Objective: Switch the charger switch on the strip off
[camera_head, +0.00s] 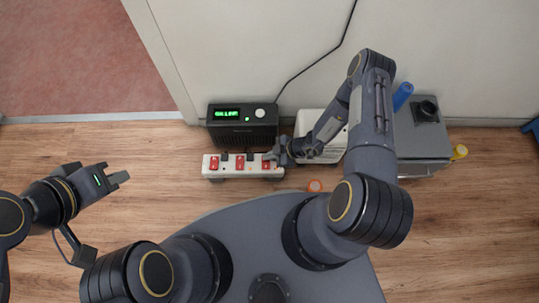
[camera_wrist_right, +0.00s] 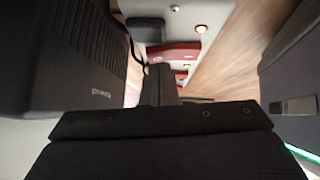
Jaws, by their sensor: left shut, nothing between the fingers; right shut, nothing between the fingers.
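The white power strip (camera_head: 245,173) lies on the floor in front of the black charger box (camera_head: 243,134), with red switches (camera_head: 240,162) and dark plugs along it. My right gripper (camera_head: 272,157) is shut and empty at the strip's right end, close to the rightmost red switch (camera_head: 266,164) and partly covering that area. I cannot tell whether it touches the switch. In the right wrist view, the shut fingers (camera_wrist_right: 160,80) point toward the strip's red switches (camera_wrist_right: 175,51). Switch labels and positions are too small to read. My left gripper (camera_head: 118,177) is shut and empty, away to the left.
The charger box has a lit green display. A white box (camera_head: 307,123) stands behind my right arm. A grey box (camera_head: 425,140), a blue cylinder (camera_head: 402,95) and a yellow roll (camera_head: 459,152) are at right. An orange ring (camera_head: 315,186) lies in front. Floor left of the strip is clear.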

